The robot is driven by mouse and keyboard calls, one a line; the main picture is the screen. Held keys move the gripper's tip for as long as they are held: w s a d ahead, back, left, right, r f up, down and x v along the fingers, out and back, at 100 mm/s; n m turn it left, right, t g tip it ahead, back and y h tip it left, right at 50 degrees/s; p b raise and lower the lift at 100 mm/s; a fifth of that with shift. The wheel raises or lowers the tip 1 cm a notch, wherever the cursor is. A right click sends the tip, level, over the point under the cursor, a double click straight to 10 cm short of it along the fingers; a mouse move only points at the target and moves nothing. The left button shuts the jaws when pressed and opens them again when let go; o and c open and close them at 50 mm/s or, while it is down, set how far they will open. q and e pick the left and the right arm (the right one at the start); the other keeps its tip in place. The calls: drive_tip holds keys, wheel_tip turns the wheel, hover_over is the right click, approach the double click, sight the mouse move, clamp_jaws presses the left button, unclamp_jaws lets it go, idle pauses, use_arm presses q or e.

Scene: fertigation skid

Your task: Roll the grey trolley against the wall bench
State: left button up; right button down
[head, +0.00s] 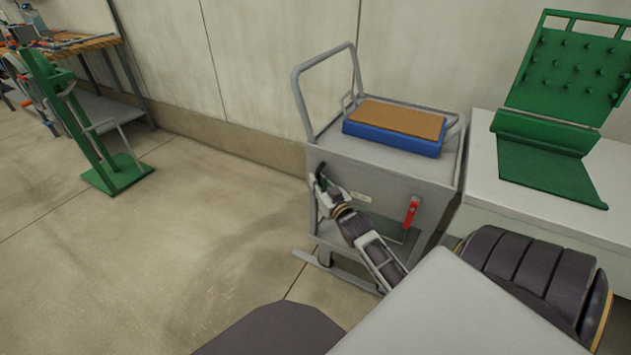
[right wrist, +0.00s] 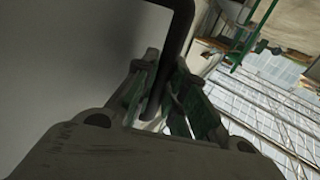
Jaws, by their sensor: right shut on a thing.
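The grey trolley (head: 375,190) stands by the wall in the head view, with a tubular push frame at its left and a blue box with a brown top (head: 395,130) on its deck. My right gripper (head: 322,182) is at the left end of the trolley's front panel, shut on a dark bar handle. In the right wrist view the dark handle (right wrist: 178,50) runs between the fingers (right wrist: 160,100), beside the grey panel. A bench with a slatted wooden top (head: 75,46) stands against the wall at far left. My left gripper is not in view.
A green stand (head: 120,172) is on the floor in front of the wooden bench. A white bench (head: 480,160) with a green pegged rack (head: 570,80) stands close at the trolley's right. A red handle (head: 411,212) is on the trolley's front. The floor left of the trolley is clear.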

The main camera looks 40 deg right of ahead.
drive_tip(key=shift+s+d+f, duration=0.1)
drive_tip(key=shift+f, duration=0.15)
drive_tip(key=c, duration=1.8)
unclamp_jaws()
drive_tip(key=shift+o, duration=0.4)
drive_tip(key=shift+s+r, duration=0.15)
drive_tip(key=shift+s, duration=0.1)
drive_tip(key=shift+w, duration=0.1)
drive_tip(key=s+a, duration=0.2)
drive_tip(key=s, duration=1)
drive_tip(key=shift+a, duration=0.15)
drive_tip(key=shift+w, duration=0.1)
